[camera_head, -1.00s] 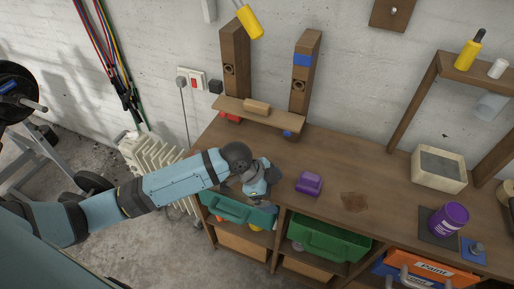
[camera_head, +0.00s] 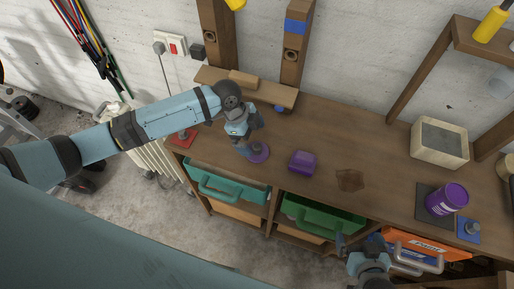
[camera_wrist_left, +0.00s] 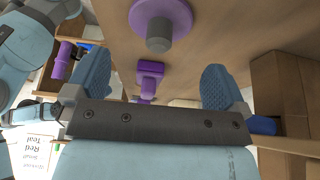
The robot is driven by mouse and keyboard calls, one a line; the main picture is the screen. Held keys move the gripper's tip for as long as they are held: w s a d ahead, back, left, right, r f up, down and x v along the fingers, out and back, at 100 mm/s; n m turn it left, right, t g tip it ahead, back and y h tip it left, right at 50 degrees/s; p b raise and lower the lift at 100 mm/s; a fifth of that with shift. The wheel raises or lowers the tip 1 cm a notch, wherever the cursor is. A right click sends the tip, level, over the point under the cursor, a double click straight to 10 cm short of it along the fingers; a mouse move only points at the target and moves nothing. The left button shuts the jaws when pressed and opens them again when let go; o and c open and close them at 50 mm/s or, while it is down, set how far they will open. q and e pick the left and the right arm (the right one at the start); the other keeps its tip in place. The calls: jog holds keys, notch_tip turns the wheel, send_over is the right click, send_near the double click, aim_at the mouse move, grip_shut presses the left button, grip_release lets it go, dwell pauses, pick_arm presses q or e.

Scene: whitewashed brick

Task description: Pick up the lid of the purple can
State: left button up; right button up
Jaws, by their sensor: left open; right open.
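A round purple lid (camera_head: 260,154) with a grey knob lies on the workbench near its front edge. In the left wrist view the lid (camera_wrist_left: 178,14) and its knob show at the top, beyond the open fingers. My left gripper (camera_head: 246,143) is open and empty just above and behind the lid, partly hiding it. The purple can (camera_head: 447,199), with a white label, stands on a dark mat at the right. My right gripper (camera_head: 360,241) is open and empty by the bench's front edge, in front of the green drawer.
A purple block-like object (camera_head: 302,162) sits right of the lid. A red knobbed piece (camera_head: 183,138) lies to the left. A wooden shelf (camera_head: 245,86) stands behind.

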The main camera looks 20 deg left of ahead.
aim_at(256, 146)
pick_arm(q)
jog(key=shift+d+f, duration=0.2)
jog(key=shift+f, duration=0.3)
jog(key=p+x, duration=0.1)
jog(key=x, duration=0.2)
jog(key=shift+f, duration=0.3)
jog(key=shift+d+f, duration=0.2)
jog(key=shift+f, duration=0.3)
jog(key=c, duration=0.8)
jog(key=shift+r, duration=0.1)
jog(key=shift+c, duration=0.2)
